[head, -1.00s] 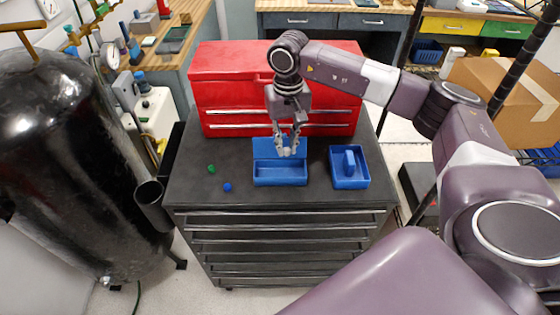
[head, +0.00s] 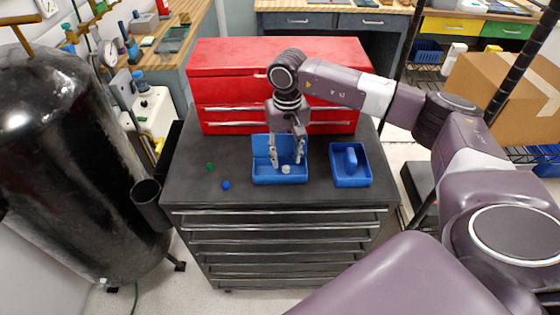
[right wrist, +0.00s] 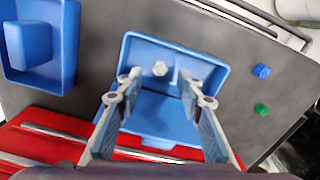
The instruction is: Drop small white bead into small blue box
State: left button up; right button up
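The small blue box (head: 280,181) stands with its lid up on the dark cabinet top, and it also shows in the right wrist view (right wrist: 208,68). The small white bead (head: 286,169) is inside this box, and it shows against the box floor in the right wrist view (right wrist: 160,68). My right gripper (head: 287,162) is over the box, pointing down, with its fingers spread and nothing between them. The open fingers also show in the right wrist view (right wrist: 159,82). My left gripper is not in view.
A blue bead (head: 226,185) and a green bead (head: 210,167) lie left of the box. A blue tray (head: 351,184) with a raised blue piece stands to the right. A red toolbox (head: 225,70) stands behind. The front left of the cabinet top is clear.

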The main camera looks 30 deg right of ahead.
jog(key=shift+r, duration=0.1)
notch_tip(320, 180, up, 12)
dwell(0.6)
